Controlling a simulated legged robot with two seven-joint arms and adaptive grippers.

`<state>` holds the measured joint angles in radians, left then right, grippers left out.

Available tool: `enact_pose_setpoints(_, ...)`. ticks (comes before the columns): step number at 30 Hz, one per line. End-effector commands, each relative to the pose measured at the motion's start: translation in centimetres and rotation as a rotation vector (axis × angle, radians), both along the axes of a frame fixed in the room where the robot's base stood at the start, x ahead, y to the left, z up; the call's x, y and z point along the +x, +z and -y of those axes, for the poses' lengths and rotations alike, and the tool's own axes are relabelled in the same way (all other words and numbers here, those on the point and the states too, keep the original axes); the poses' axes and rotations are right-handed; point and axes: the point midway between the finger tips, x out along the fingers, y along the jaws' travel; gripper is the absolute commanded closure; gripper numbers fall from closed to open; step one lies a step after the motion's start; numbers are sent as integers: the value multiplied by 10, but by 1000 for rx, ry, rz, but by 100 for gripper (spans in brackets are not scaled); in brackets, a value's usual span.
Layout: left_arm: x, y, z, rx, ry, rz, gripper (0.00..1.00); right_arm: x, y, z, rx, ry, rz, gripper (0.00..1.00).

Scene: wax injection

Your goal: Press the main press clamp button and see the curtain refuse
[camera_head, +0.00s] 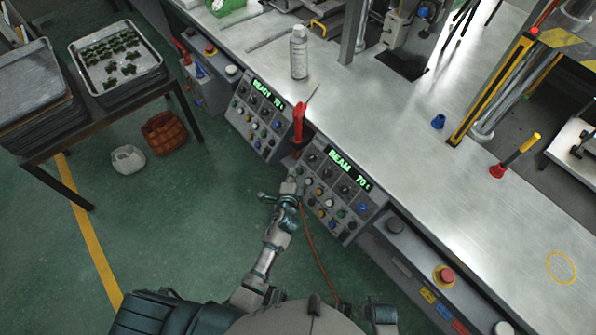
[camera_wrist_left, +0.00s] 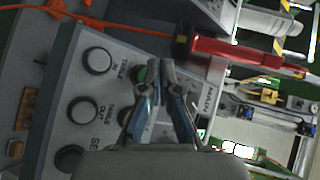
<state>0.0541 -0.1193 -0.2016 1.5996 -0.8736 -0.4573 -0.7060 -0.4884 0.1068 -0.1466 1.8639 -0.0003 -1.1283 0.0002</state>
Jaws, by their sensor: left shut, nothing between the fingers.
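The grey control panel (camera_head: 338,195) on the bench front has a green display reading "BEAM 70 t" and rows of knobs and coloured buttons. My left gripper (camera_head: 288,190) is shut and empty at this panel's left edge. Which button is the main clamp cannot be read. A yellow-edged post (camera_head: 488,92), possibly the curtain, stands on the bench. My right gripper is not in view.
A second panel (camera_head: 262,118) reads "READY 70 t". A red-handled tool (camera_head: 299,124) stands between the panels, close to my left gripper. A spray bottle (camera_head: 299,55) and yellow-handled tool (camera_head: 516,156) are on the bench. A red stop button (camera_head: 445,275) is at right.

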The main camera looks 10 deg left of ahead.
Motion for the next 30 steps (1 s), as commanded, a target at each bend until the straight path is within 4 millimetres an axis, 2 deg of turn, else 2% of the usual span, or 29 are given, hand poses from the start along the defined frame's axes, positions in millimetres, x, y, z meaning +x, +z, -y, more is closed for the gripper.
enact_pose_setpoints(15,-25,32,-20,-1,0,2,100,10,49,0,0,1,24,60)
enact_pose_setpoints(30,-30,32,-23,0,0,0,100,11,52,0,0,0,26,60)
